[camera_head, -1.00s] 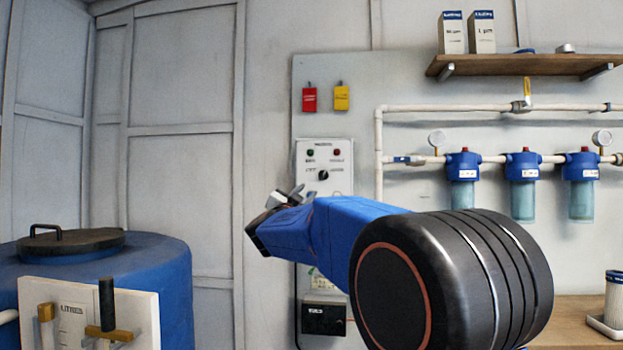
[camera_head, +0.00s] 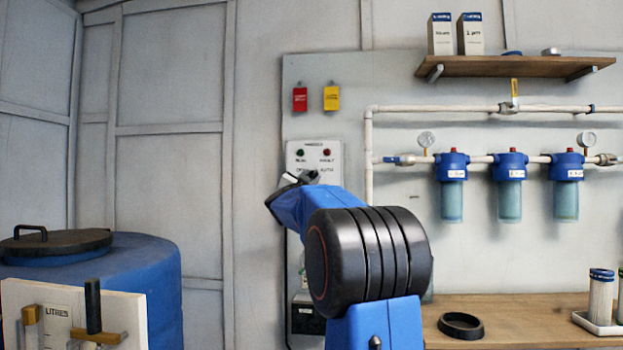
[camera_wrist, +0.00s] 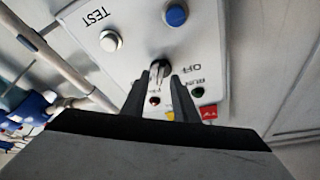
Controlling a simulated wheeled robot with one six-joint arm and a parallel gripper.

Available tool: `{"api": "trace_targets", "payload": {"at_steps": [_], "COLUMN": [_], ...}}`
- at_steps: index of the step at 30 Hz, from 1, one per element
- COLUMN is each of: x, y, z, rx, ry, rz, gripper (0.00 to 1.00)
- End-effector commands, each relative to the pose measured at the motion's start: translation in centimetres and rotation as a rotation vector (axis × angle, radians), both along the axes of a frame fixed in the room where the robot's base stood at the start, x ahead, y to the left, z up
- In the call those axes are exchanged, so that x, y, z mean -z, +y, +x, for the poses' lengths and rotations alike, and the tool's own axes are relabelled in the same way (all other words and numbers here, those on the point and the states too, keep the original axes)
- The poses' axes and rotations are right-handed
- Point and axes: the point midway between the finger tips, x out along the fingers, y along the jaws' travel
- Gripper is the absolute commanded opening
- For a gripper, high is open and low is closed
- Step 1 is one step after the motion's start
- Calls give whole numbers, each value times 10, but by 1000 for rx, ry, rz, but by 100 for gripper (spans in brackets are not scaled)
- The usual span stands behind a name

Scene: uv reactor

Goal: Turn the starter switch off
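The starter switch is a dark rotary knob (camera_wrist: 158,69) on a pale control panel (camera_wrist: 120,62), seen upside down in the wrist view with OFF, RUN and TEST labels. My gripper (camera_wrist: 161,78) is open, with its two dark fingertips on either side of the knob. I cannot tell whether they touch it. Which label the knob points at is unclear. In the head view the panel (camera_head: 300,163) shows a green and a red lamp, and my gripper (camera_head: 301,178) is in front of it, hiding the knob.
A white button (camera_wrist: 110,40) and a blue button (camera_wrist: 176,15) sit on the panel near the knob. Red (camera_head: 300,99) and yellow (camera_head: 331,98) tags hang above it. Pipes with blue filters (camera_head: 452,168) run to the right. A blue tank (camera_head: 150,275) stands at left.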

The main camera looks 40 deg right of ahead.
Motion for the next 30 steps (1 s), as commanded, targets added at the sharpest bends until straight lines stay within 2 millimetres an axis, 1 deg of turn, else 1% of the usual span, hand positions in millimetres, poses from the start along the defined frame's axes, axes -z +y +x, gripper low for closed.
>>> {"api": "trace_targets", "payload": {"at_steps": [4,13,16,17,25,30], "x": [-3,-3,-3,-3,-3,-3], "y": [-7,-8,-8,-8,-8,-8], "z": [3,4,4,4,4,3], "rx": [1,0,1,1,0,1], "ry": [-1,0,-1,-1,7,42], "rz": [0,0,-1,-1,-5,-35], "gripper": [27,27,3,0,0,0]}}
